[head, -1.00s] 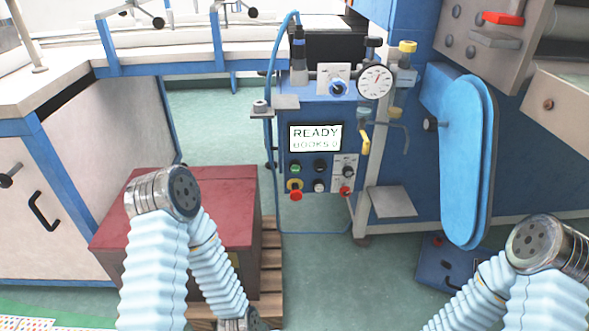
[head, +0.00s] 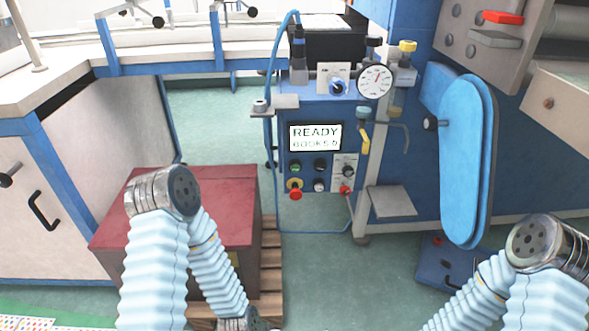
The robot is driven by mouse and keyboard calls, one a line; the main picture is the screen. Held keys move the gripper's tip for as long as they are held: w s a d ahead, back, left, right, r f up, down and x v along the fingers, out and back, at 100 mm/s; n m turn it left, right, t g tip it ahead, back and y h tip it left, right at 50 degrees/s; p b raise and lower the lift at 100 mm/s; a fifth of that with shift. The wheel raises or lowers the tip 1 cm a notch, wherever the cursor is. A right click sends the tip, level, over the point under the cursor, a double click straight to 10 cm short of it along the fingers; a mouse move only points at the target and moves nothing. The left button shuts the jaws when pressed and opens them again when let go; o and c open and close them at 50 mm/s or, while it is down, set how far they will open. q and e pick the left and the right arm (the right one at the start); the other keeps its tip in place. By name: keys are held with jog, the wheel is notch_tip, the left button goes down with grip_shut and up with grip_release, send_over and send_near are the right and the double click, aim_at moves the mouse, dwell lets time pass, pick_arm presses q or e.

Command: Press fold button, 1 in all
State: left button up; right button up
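A blue control panel (head: 312,110) stands at the centre of the head view. Its lit screen (head: 315,137) reads "READY" above "BOOKS 0". Below the screen are a green button (head: 295,167), a black button (head: 320,165), a white button (head: 319,186) and a red mushroom button (head: 296,194) on a yellow ring. A plate to their right carries a black knob (head: 348,171) and a red button (head: 345,190). Labels are too small to read, so I cannot tell which is the fold button. My bellows-covered arms show low at left and right; neither gripper is in view.
A dark red box (head: 225,195) stands on a wooden pallet (head: 271,270) left of the panel. A pressure gauge (head: 374,81) and a yellow-handled valve (head: 364,141) sit beside the panel. A blue machine arm cover (head: 462,160) hangs to the right. Open green floor lies before the panel.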

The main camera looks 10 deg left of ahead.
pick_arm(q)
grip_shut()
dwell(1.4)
